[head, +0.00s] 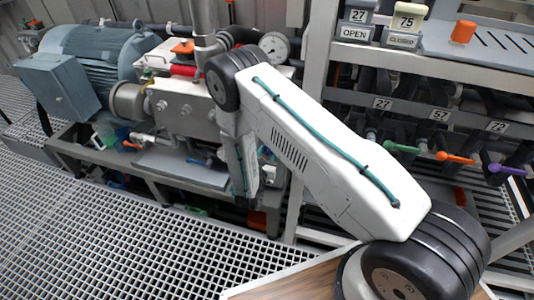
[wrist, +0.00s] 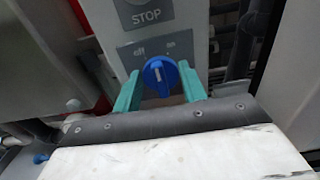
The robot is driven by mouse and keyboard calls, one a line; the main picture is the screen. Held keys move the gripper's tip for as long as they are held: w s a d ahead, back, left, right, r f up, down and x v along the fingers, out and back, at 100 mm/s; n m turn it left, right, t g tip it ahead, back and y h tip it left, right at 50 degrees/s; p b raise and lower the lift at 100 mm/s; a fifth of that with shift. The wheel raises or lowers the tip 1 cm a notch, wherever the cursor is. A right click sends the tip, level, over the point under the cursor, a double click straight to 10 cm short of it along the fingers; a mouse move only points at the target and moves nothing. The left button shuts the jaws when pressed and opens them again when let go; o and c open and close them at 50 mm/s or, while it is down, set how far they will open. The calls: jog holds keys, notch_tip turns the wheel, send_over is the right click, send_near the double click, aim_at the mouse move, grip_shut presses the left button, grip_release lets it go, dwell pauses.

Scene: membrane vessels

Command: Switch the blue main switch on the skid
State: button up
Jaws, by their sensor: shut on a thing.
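The blue main switch (wrist: 160,76) is a round knob with a pale mark, on a grey panel in the wrist view. Its mark stands close to upright in the picture. Two small labels sit above it, one to the left and one to the right, too blurred to read surely. My gripper (wrist: 158,82) has its two teal fingers on either side of the knob and is shut on it. In the head view my arm hides the switch, and the fingers cannot be made out there.
A STOP label (wrist: 147,15) is on the panel above the switch. Dark pipes (wrist: 245,45) run close to the right. In the head view a blue motor (head: 95,60) and a gauge (head: 273,46) stand at left, and a rack with coloured valve handles (head: 455,158) at right.

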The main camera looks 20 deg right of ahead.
jog(key=n, duration=0.5)
jog(key=shift+w+a+n, duration=0.1)
jog(key=shift+a+n, duration=0.1)
jog(key=shift+n, duration=0.1)
dwell(0.5)
jog(key=o, duration=0.9)
jog(key=shift+a, duration=0.1)
jog(key=shift+o, duration=0.2)
jog(key=v, duration=0.7)
jog(key=shift+s, duration=0.3)
jog(key=shift+a, duration=0.1)
